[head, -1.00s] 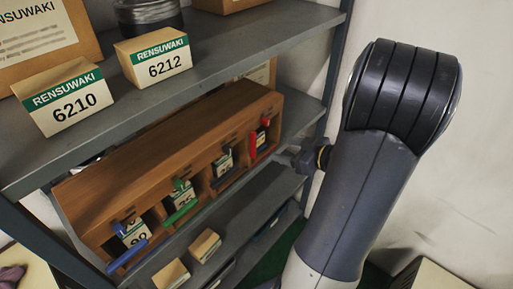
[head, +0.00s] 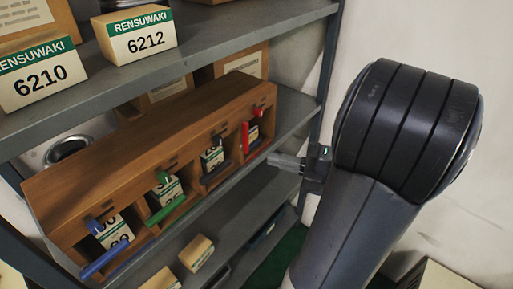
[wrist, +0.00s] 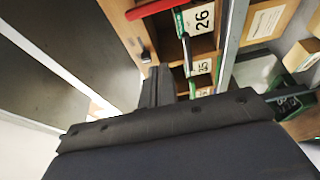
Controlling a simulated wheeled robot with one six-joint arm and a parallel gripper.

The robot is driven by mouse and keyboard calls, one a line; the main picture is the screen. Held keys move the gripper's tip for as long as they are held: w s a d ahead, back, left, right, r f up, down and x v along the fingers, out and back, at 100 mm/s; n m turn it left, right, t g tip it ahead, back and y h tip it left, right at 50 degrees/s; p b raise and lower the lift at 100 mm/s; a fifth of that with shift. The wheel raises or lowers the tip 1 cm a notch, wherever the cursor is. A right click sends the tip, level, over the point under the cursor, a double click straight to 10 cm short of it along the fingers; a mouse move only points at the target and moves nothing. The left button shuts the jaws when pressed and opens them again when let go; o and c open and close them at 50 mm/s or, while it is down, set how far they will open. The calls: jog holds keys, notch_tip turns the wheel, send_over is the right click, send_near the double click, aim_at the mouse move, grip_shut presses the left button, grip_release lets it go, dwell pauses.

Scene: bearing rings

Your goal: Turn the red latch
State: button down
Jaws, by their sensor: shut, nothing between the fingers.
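The red latch (head: 246,137) is on the front of the wooden cabinet (head: 140,142), at its right end. Its bar stands roughly upright beside the opening of the rightmost compartment. In the wrist view the red latch (wrist: 152,8) shows at the top edge, partly cut off. My gripper (head: 272,160) is shut and empty, in front of the cabinet's right end, below and right of the latch in the head view. In the wrist view my gripper's fingers (wrist: 158,72) are together and appear apart from the latch.
Blue (head: 106,258), green (head: 166,208) and black (head: 215,173) latches lie along the same front, with boxes behind them. A grey shelf (head: 205,42) with labelled boxes is above. Small boxes (head: 197,252) sit on the shelf below. A white wall is right.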

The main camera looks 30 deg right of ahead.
aim_at(245, 138)
jog(key=w+a+p, duration=0.2)
jog(key=w, duration=0.7)
jog(key=shift+a+p, duration=0.25)
jog(key=shift+p, duration=0.05)
jog(key=shift+w, duration=0.1)
dwell(0.4)
